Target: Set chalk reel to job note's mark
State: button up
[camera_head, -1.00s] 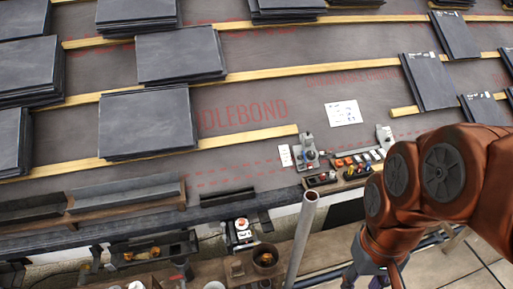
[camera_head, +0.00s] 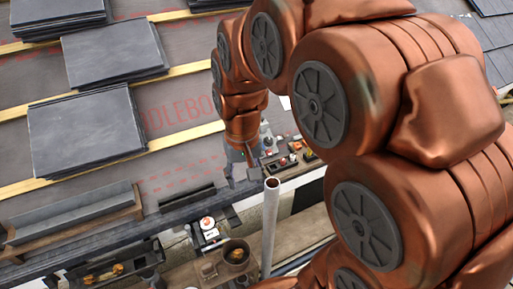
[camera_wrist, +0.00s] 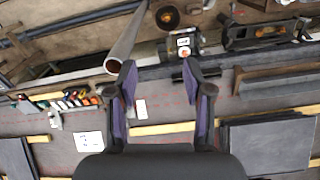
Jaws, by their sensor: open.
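My gripper (camera_wrist: 160,82) is open and empty, its two purple-sided fingers apart above the roof's lower edge. In the head view it (camera_head: 243,172) is partly hidden by my arm. A white sheet with dark marks, likely the job note (camera_wrist: 90,141), lies on the membrane at lower left in the wrist view; its marks are too small to read. A small boxy device with a white face and red part (camera_wrist: 183,43) sits beyond the right fingertip; it also shows in the head view (camera_head: 208,229). I cannot tell whether this is the chalk reel.
A grey upright pipe (camera_head: 270,225) stands near my gripper. A tray of colourful small items (camera_wrist: 65,99) and a grey fixture (camera_wrist: 55,119) lie left in the wrist view. A small white card (camera_wrist: 141,108) shows between the fingers. Slate stacks (camera_head: 85,130) and wooden battens surround them.

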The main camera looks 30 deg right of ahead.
jog(key=w+d+f+m+t+b, duration=0.15)
jog(key=w+d+f, duration=0.25)
jog(key=w, duration=0.4)
jog(key=w+d+f+m+b, duration=0.1)
jog(key=w+d+f+b, duration=0.15)
jog(key=w, duration=0.45)
jog(key=w+d+f+m+t+b, duration=0.1)
jog(key=w+d+f+b, duration=0.1)
jog(key=w+d+f, duration=0.45)
jog(key=shift+w+d+f+m+t+h+b, duration=0.35)
jog(key=shift+w+d+f+m+b, duration=0.55)
jog(key=shift+w+d+f, duration=2.5)
jog(key=shift+w+d+f+m+t+h+b, duration=0.2)
jog(key=shift+w+d+f+m+t+b, duration=0.7)
jog(key=shift+w+d+f, duration=2.5)
jog(key=shift+w+d+f+m+t+h+b, duration=0.2)
jog(key=shift+w+d+f+b, duration=1.4)
jog(key=shift+w+f, duration=3.4)
jog(key=shift+s+d+f, duration=0.15)
jog(key=shift+s+f, duration=0.15)
jog(key=shift+f, duration=0.35)
jog(key=shift+s+d+f, duration=0.15)
jog(key=shift+s+f, duration=0.15)
jog(key=shift+f, duration=0.35)
grip_shut()
